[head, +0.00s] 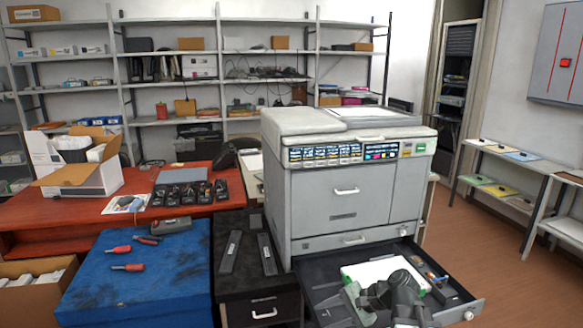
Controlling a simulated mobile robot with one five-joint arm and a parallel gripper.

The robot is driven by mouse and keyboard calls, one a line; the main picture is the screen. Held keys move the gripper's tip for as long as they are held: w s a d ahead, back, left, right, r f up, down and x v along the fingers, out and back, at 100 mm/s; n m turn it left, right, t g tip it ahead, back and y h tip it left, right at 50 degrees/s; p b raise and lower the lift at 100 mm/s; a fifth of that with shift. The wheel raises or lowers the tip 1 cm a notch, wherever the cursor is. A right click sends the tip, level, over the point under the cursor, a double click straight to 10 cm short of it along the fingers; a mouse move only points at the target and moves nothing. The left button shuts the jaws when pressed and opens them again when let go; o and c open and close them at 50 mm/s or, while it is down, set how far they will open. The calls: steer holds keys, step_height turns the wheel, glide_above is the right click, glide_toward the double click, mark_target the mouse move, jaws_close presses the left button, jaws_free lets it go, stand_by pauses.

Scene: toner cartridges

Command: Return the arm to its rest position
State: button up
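My arm and gripper (362,302) show at the bottom, to the right of centre, as dark grey and pale grey-green parts. They overlap the open drawer (465,306) below the grey printer (345,190). The arm looks folded and low, close to my body. I cannot tell from this view whether the jaws are apart, and I see nothing clearly held in them. Several black toner cartridges (185,193) stand in a row on the red table. Two long dark cartridges (231,252) lie on the black cabinet beside the printer.
A blue-topped bench (140,280) with red-handled tools stands at the left. The red table (60,222) behind it holds an open carton (85,172). A white and green box (385,271) lies in the drawer. Shelving lines the back wall. Brown floor (480,240) is clear at the right.

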steer(key=s+a+n+g+h+p, duration=0.2)
steer(key=s+a+n+h+p, duration=0.2)
steer(key=s+d+f+n+h, duration=0.2)
steer(key=d+n+h, duration=0.2)
steer(key=d, duration=0.5)
steer(key=shift+s+d+f+n+g+h+b, duration=0.2)
steer(key=shift+d+n+g+h+b, duration=0.15)
steer(key=shift+h, duration=0.35)
stand_by(1.8)
